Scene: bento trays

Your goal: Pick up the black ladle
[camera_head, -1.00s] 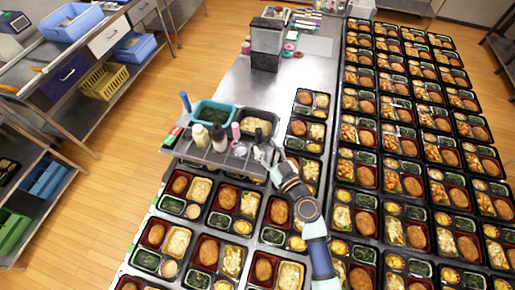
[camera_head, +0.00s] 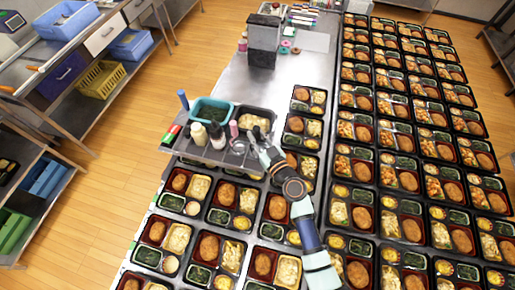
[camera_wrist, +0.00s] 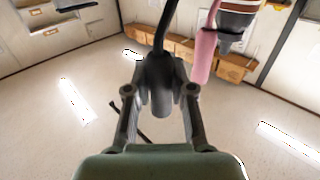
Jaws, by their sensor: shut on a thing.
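The black ladle (camera_wrist: 164,28) shows in the wrist view as a dark handle rising from between the two fingers. My gripper (camera_wrist: 160,92) is shut on the thick end of this handle. In the head view my gripper (camera_head: 257,141) is at the right end of the small grey shelf, in front of the tray of light food. The ladle is small there and mostly hidden by the gripper. I cannot tell whether its bowl touches anything.
A pink-handled tool (camera_wrist: 205,52) and a dark bottle stand close to the right of the ladle in the wrist view. A teal tub (camera_head: 211,105), a white bottle (camera_head: 199,134) and a black food tray (camera_head: 270,112) crowd the shelf. Filled bento trays cover the table around it.

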